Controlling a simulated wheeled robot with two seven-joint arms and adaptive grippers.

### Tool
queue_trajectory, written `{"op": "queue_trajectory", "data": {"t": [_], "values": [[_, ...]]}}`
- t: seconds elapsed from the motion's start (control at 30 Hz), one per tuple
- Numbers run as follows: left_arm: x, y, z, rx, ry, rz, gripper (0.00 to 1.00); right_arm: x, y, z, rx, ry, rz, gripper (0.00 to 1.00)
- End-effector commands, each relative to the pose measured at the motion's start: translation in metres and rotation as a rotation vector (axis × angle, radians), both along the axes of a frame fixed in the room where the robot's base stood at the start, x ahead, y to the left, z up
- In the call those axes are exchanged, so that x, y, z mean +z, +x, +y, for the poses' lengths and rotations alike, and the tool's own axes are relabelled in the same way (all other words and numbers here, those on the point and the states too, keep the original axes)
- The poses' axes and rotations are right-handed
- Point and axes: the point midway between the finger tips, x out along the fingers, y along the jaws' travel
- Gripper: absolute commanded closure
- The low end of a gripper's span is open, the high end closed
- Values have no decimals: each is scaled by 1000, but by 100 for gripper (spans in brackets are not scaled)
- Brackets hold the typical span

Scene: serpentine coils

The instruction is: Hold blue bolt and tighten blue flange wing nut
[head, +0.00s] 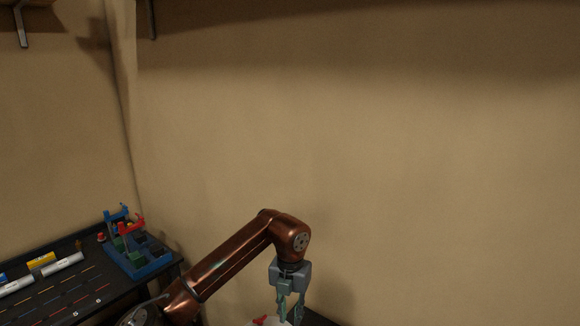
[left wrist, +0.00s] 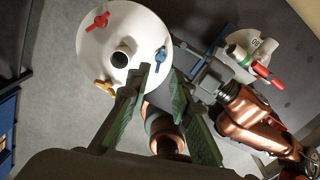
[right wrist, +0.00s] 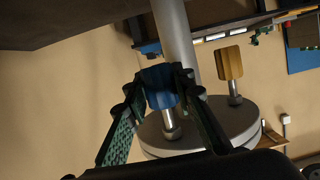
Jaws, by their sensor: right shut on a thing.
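The blue flange wing nut (left wrist: 160,61) sits on the white round flange (left wrist: 105,35), to the right of its central pipe opening in the left wrist view. My left gripper (left wrist: 165,78) is open, its fingertips close to the wing nut with no clear contact. In the head view, my left gripper (head: 290,310) points down over the flange at the bottom edge. In the right wrist view, my right gripper (right wrist: 160,82) is shut on the blue bolt (right wrist: 160,90), whose metal shank runs into the flange disc (right wrist: 240,117). My right gripper is outside the head view.
The flange also carries a red wing nut (left wrist: 99,20) and a yellow wing nut (left wrist: 105,87). A yellow bolt (right wrist: 229,63) stands beside the pipe (right wrist: 174,35). A second white fitting (left wrist: 243,40) with a red handle is near my right arm. A blue rack (head: 150,268) stands on the left table.

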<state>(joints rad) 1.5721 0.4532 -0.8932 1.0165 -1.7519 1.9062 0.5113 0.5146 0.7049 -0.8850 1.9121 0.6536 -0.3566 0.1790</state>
Motion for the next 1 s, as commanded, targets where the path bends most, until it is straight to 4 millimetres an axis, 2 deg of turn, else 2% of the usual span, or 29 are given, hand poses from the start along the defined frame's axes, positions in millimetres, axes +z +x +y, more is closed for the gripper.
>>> {"op": "queue_trajectory", "data": {"t": [0.23, 0.67, 1.0], "values": [[0, 0, 0, 0, 0, 0, 80, 0, 0, -1, -1, 0, 0, 98], [-3, 0, 0, 0, 0, 0, 80, 0, 0, -1, -1, 0, 0, 98], [-28, 0, 0, 0, 0, 1, 80, 0, 0, -1, -2, 0, 0, 98]]}}
